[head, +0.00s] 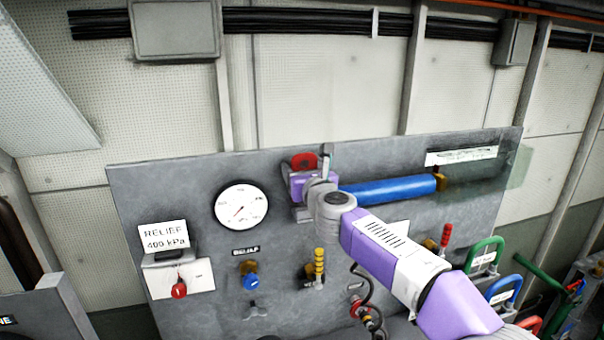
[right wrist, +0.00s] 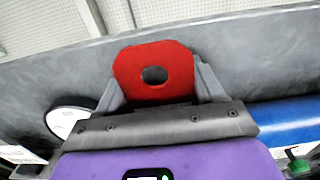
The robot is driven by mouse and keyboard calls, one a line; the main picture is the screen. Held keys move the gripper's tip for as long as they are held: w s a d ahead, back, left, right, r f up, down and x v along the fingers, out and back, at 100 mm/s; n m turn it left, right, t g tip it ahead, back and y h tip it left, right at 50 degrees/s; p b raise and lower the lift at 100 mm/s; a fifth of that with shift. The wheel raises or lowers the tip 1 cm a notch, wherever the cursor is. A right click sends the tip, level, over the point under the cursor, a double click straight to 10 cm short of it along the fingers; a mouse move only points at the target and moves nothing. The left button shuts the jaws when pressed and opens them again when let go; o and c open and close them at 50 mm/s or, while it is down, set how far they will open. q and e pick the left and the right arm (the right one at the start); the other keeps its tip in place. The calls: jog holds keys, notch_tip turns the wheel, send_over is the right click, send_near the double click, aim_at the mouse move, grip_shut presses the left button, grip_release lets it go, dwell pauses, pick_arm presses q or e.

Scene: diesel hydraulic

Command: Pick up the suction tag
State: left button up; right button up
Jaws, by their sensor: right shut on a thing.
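The red suction tag (right wrist: 152,60) is a flat octagonal plate with a dark round hole, seen clearly in the right wrist view. It sits between the two grey fingers of my right gripper (right wrist: 156,82), which is shut on it. In the head view the red tag (head: 304,161) shows at the top of the grey panel, just beyond my right gripper (head: 309,172). The hand hides its lower part, and I cannot tell whether it touches the panel. My left gripper is in neither view.
The grey panel (head: 180,200) carries a round gauge (head: 241,206) left of the hand and a blue cylinder (head: 390,190) to its right. Below are a yellow-handled valve (head: 319,266) and a blue knob (head: 251,282). Green and blue hoops stand at right. The wall above is open.

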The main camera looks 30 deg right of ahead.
notch_tip(320, 180, up, 23)
jog(key=p, duration=0.5)
jog(key=shift+p, duration=0.3)
